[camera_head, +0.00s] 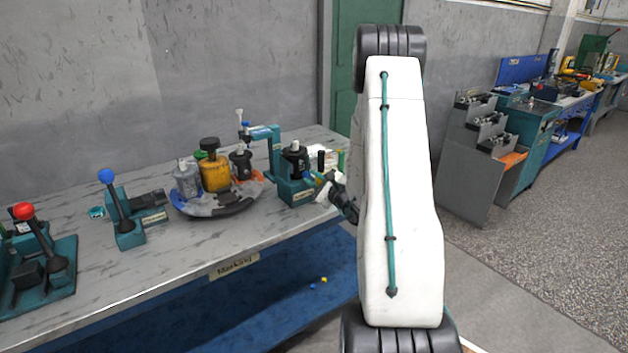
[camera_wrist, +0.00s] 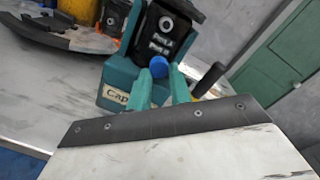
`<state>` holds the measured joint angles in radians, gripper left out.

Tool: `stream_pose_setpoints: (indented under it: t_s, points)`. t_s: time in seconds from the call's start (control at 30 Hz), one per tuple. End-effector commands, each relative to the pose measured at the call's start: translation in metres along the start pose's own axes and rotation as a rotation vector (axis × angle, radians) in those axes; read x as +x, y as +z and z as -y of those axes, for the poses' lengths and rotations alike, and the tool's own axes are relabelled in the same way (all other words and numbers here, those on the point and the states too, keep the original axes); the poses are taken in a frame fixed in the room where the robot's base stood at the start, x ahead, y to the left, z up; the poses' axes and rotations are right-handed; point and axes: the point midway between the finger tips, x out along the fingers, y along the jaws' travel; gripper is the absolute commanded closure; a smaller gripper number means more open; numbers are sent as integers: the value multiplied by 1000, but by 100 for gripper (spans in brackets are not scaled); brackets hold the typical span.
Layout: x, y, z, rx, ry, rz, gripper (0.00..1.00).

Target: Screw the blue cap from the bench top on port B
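The blue cap (camera_wrist: 158,66) sits between the teal fingertips of my gripper (camera_wrist: 163,74) in the wrist view. My gripper appears shut on it. Just beyond it is the black motor body (camera_wrist: 165,27), with small round openings on its face, set in a teal stand (camera_wrist: 120,75) with a partly hidden label starting "Cap". The cap is close to the motor's lower part; I cannot tell whether they touch.
The grey bench top (camera_head: 165,250) holds a dark tray (camera_head: 225,207) with a yellow container (camera_head: 214,172) and other vessels, a blue-knobbed lever (camera_head: 118,205) and a red-knobbed lever (camera_head: 40,240). Small blue and yellow pieces (camera_head: 323,280) lie below the bench top. Open floor is at right.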

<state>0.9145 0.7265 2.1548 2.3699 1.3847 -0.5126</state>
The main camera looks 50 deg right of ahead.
Motion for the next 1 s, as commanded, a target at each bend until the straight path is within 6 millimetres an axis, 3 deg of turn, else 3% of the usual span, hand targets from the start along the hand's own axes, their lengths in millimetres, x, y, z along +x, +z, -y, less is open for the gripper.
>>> stream_pose_setpoints:
  t_s: [0.33, 0.93, 0.97, 1.0]
  points:
    - [2, 2, -10, -8, 20, -4, 69]
    - [3, 4, -10, -39, 20, 0, 69]
    - [3, 3, -9, -39, 19, -1, 87]
    - [2, 3, -9, -39, 18, -1, 98]
